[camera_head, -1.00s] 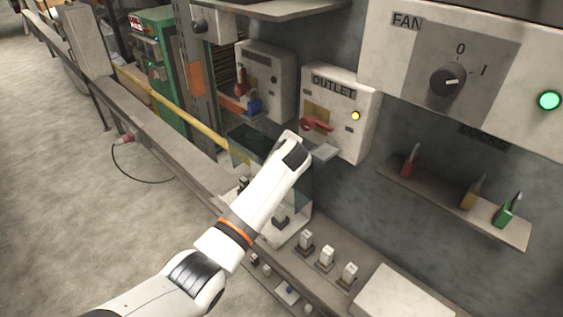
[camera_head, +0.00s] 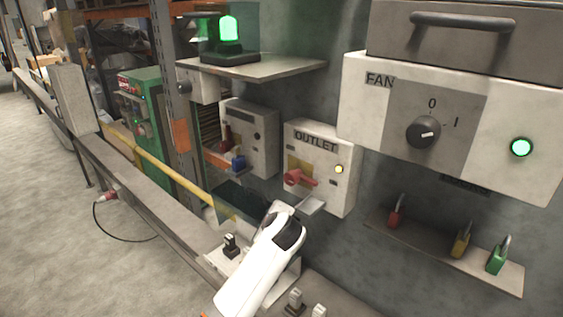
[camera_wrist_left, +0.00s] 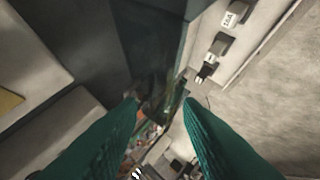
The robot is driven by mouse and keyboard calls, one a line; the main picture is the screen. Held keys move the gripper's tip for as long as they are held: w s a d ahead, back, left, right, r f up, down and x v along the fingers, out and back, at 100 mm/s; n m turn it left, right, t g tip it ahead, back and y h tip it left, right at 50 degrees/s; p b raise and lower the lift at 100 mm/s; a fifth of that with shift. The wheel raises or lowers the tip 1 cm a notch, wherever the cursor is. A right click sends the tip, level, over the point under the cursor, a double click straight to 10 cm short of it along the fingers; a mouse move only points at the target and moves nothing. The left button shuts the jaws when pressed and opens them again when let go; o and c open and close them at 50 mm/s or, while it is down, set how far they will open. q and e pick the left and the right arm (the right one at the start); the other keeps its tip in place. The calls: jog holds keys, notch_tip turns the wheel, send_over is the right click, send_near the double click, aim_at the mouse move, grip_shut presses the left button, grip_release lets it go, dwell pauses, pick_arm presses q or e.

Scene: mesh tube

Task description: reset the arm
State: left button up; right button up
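My left arm (camera_head: 262,268) comes up from the bottom of the head view, its white wrist just below the OUTLET box. In the head view its fingers are hidden or cannot be made out. In the left wrist view the two green fingers of my left gripper (camera_wrist_left: 162,106) stand apart, with no held object clear between them. A dark, blurred area shows beyond the fingertips. My right gripper is in neither view.
The OUTLET box (camera_head: 338,187) has a red handle (camera_head: 298,179) and a lit yellow lamp. The FAN box (camera_head: 510,111) has a knob and a green light. Padlocks sit on a shelf (camera_head: 440,253) at right. A green lamp (camera_head: 229,30) glows above. Open floor (camera_head: 50,215) lies left.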

pick_arm(q)
jog(key=s+a+f+n+g+h, duration=0.1)
jog(key=s+a+f+n+g, duration=0.1)
jog(key=s+a+f+n, duration=0.45)
jog(key=s+a+f+n+g+h, duration=0.15)
jog(key=s+f+n, duration=0.25)
jog(key=s+f, duration=0.65)
jog(key=s+a+r+n+g+h, duration=0.1)
jog(key=s+a+n, duration=0.15)
jog(key=s, duration=0.65)
jog(key=s+a+r+n+g, duration=0.1)
jog(key=s+n, duration=0.3)
jog(key=s, duration=0.4)
jog(key=s+a+r+n+g+h, duration=0.1)
jog(key=s+a+r+n+g, duration=0.15)
jog(key=s, duration=0.65)
notch_tip(320, 180, down, 33)
jog(key=s+b, duration=0.1)
jog(key=b, duration=0.5)
jog(key=s+a+f+g+b, duration=0.1)
jog(key=s+a+f+b, duration=0.1)
jog(key=s+f, duration=1.4)
notch_tip(320, 180, down, 4)
jog(key=shift+a+r+g+y+b, duration=0.2)
jog(key=shift+g+y+b, duration=0.2)
jog(key=shift+b, duration=0.4)
